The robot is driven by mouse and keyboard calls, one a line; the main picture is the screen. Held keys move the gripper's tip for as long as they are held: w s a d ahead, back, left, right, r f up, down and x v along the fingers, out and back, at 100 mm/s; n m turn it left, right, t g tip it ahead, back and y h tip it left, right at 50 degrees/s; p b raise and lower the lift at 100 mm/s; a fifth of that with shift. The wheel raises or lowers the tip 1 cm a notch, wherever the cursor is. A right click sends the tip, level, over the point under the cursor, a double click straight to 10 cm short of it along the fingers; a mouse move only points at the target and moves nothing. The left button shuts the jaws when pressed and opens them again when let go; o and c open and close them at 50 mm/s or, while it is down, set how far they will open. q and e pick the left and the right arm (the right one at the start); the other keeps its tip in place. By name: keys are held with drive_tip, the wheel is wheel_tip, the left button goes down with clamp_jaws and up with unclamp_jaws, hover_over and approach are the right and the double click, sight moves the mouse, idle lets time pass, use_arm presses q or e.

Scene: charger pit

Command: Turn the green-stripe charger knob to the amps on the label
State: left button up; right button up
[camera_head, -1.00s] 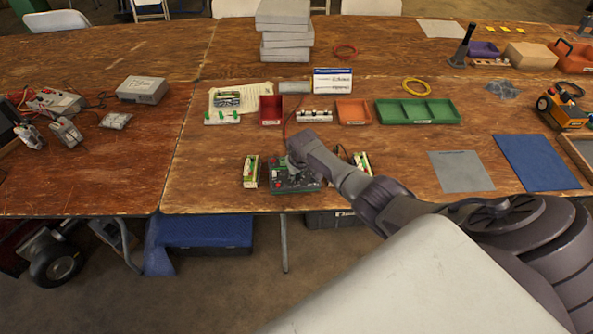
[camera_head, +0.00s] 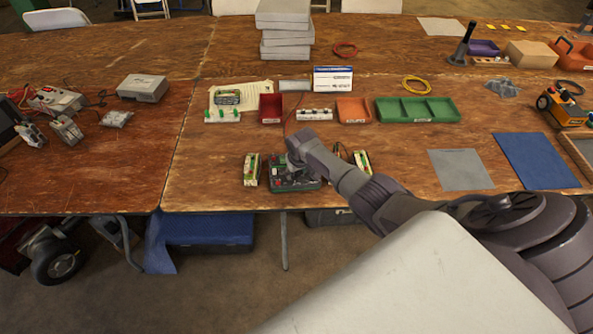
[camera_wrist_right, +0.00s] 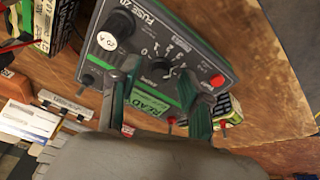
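The charger (camera_head: 284,184) is a dark box with green edges near the front edge of the table. In the right wrist view the charger's face (camera_wrist_right: 178,42) shows a small black knob (camera_wrist_right: 161,68) with numbers around it, a green READY strip (camera_wrist_right: 152,97) and a red button (camera_wrist_right: 217,81). My right gripper (camera_wrist_right: 161,76) is over the face, its two fingers apart on either side of the knob; contact cannot be told. In the head view my right gripper (camera_head: 296,170) hides part of the charger. My left gripper is not in view.
Green-and-white battery packs (camera_head: 251,170) (camera_head: 362,164) stand on both sides of the charger. Behind are a red bin (camera_head: 270,108), an orange bin (camera_head: 353,111) and a green tray (camera_head: 418,110). A grey mat (camera_head: 461,170) lies to the right.

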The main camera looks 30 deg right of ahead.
drive_tip(key=v, duration=1.2)
idle(0.5)
